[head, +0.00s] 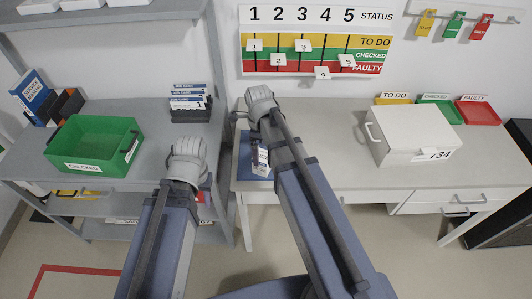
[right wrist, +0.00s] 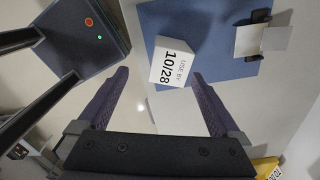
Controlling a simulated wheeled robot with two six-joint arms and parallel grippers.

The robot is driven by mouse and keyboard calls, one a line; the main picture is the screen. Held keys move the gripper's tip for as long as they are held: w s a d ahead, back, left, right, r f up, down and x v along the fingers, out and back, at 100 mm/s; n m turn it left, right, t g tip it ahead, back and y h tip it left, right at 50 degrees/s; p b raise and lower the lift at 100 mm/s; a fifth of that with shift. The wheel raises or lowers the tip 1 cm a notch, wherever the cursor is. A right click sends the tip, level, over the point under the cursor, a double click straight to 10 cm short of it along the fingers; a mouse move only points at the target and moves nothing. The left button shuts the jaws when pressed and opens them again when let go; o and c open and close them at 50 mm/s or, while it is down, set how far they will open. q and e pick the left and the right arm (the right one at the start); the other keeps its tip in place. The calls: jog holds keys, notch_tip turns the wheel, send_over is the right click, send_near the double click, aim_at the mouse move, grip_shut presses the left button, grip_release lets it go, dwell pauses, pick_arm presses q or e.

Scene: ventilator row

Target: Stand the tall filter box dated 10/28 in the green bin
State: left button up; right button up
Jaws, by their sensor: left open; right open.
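The green bin (head: 85,165), marked CHECKED, is on the left shelf and looks empty. My left gripper (head: 187,160) is near the shelf front, its fingers mostly hidden.
A card holder (head: 190,108) and a dark rack with a blue booklet (head: 35,95) stand on the shelf. The blue mat (right wrist: 205,20) also holds a small white card stand (right wrist: 262,42). A dark device with lights (right wrist: 85,40) is nearby. A white case (head: 412,135) sits farther right.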

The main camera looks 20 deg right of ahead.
aim_at(262, 155)
jog(key=shift+w+d+r+m, duration=0.1)
jog(key=shift+w+d+m, duration=0.25)
jog(key=shift+w+m, duration=0.25)
jog(key=shift+s, duration=0.15)
jog(key=f+b, duration=0.8)
jog(key=shift+d, duration=0.2)
pick_arm(q)
notch_tip(262, 155, down, 8)
jog(key=shift+w+d+r, duration=0.2)
jog(key=shift+w, duration=0.25)
pick_arm(e)
jog(key=shift+r, duration=0.1)
jog(key=shift+c, duration=0.2)
jog(key=c, duration=1.4)
jog(key=shift+c, duration=0.2)
pick_arm(q)
jog(key=shift+r, duration=0.15)
pick_arm(e)
jog(key=shift+r, duration=0.1)
pick_arm(q)
notch_tip(262, 155, up, 10)
jog(key=p, duration=1)
pick_arm(e)
notch_tip(262, 155, up, 10)
